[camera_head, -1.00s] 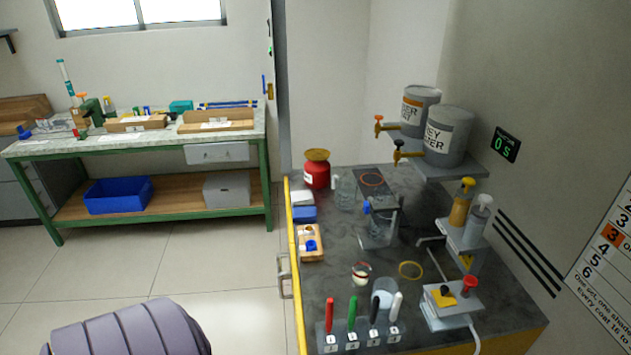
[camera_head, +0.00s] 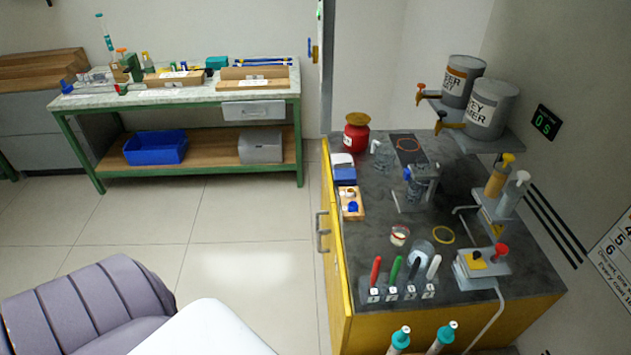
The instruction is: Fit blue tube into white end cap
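Long thin blue rods (camera_head: 262,61) lie at the back right of the green-framed workbench (camera_head: 80,101), behind a wooden tray (camera_head: 254,73). They may be the blue tube stock, but they are too small to tell whether they are hollow. Small parts lie in a second wooden tray (camera_head: 174,79) on the bench, too small to make out. I cannot identify a white end cap. Neither of my grippers is in view.
A blue bin (camera_head: 155,149) and a grey box (camera_head: 260,148) stand on the bench's lower shelf. A yellow cabinet (camera_head: 337,275) with a dark, cluttered top stands at right. A purple ribbed object (camera_head: 85,308) fills the lower left. The tiled floor (camera_head: 235,215) between is clear.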

